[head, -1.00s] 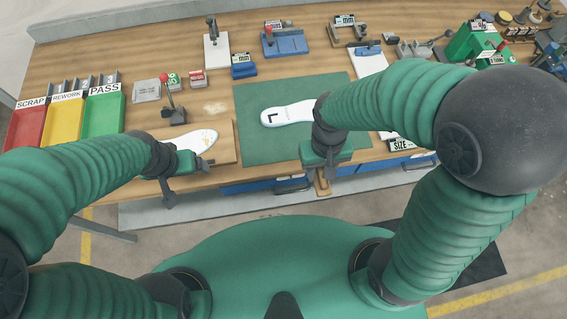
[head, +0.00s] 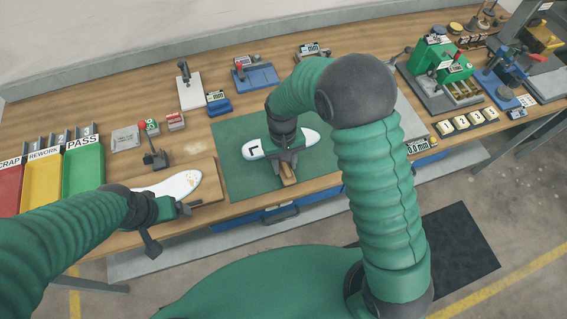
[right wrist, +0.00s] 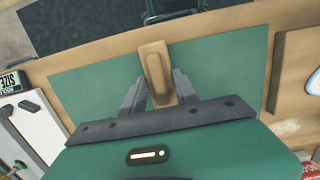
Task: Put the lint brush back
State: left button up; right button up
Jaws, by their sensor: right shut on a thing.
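The lint brush (head: 288,174), with a tan wooden back, is between the jaws of my right gripper (head: 284,160), which is shut on it. In the right wrist view the brush (right wrist: 155,72) stands out between the two grey fingers, over the green mat. Its bristles are hidden. The right gripper is over the near part of the mat, in front of a white insole (head: 256,150) marked L, and hides its middle. My left gripper (head: 172,215) is at the table's front edge beside another white insole (head: 178,184); its jaw opening is unclear.
The green mat (head: 235,180) has bare room left and right of the brush. Red, yellow and green bins (head: 84,172) stand at the left. A red-knobbed lever stand (head: 152,155) and gauges are behind. Fixtures and labelled blocks (head: 461,122) fill the right.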

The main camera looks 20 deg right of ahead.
jog(key=shift+d+f, duration=0.25)
jog(key=shift+d, duration=0.35)
jog(key=shift+d+f, duration=0.25)
jog(key=shift+d, duration=0.35)
jog(key=o, duration=0.8)
jog(key=shift+d, duration=0.45)
jog(key=shift+o, duration=1.3)
jog(key=shift+d, duration=0.1)
jog(key=shift+o, duration=0.8)
jog(key=shift+a+r, duration=0.15)
jog(key=shift+a, duration=1.25)
jog(key=shift+d+r, duration=0.1)
jog(key=shift+d, duration=0.1)
notch_tip(320, 180, up, 11)
jog(key=w, duration=0.1)
pick_arm(q)
jog(key=d, duration=0.2)
jog(key=shift+d+b, duration=0.3)
jog(key=shift+d, duration=0.1)
pick_arm(e)
jog(key=s+d+f+t, duration=0.1)
jog(key=s+d+t, duration=0.2)
jog(key=s+d, duration=0.5)
jog(key=s, duration=0.3)
jog(key=shift+f+t, duration=0.4)
